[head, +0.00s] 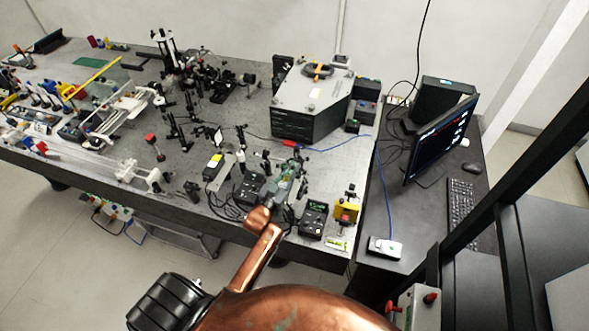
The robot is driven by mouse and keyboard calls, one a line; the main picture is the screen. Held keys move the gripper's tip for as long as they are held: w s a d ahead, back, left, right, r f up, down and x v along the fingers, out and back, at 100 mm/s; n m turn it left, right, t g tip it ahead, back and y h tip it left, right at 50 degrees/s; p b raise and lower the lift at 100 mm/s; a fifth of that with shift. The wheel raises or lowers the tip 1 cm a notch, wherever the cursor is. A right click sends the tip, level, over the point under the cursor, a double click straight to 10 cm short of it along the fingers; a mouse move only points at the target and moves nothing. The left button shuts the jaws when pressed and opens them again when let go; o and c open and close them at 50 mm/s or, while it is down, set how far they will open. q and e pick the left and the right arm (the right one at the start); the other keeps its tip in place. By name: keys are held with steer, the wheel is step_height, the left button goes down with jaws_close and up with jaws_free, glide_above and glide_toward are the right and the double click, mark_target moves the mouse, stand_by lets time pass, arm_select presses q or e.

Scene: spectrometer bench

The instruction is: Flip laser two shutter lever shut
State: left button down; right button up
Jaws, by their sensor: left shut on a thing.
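My left arm reaches up from the bottom of the head view to the front right part of the optics bench (240,130). My left gripper (289,180) is low among small black optic mounts, between two black controller boxes, the left one (249,189) and the right one (313,219). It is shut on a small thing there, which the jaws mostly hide. I cannot make out the laser two shutter lever or tell its position. A dark laser-like box with a yellow label (215,168) lies left of the gripper. My right gripper is out of view.
A large grey spectrometer box (314,102) stands behind the gripper. A yellow device (347,209) is at the bench's right front corner. Posts and optics crowd the left. A desk with a monitor (440,138) and keyboard (461,208) is at right.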

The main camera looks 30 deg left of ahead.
arm_select(q)
steer(key=c, duration=2)
jaws_free()
steer(key=s, duration=1.2)
steer(key=shift+d+f, duration=0.2)
steer(key=shift+d, duration=0.05)
steer(key=shift+f, duration=0.1)
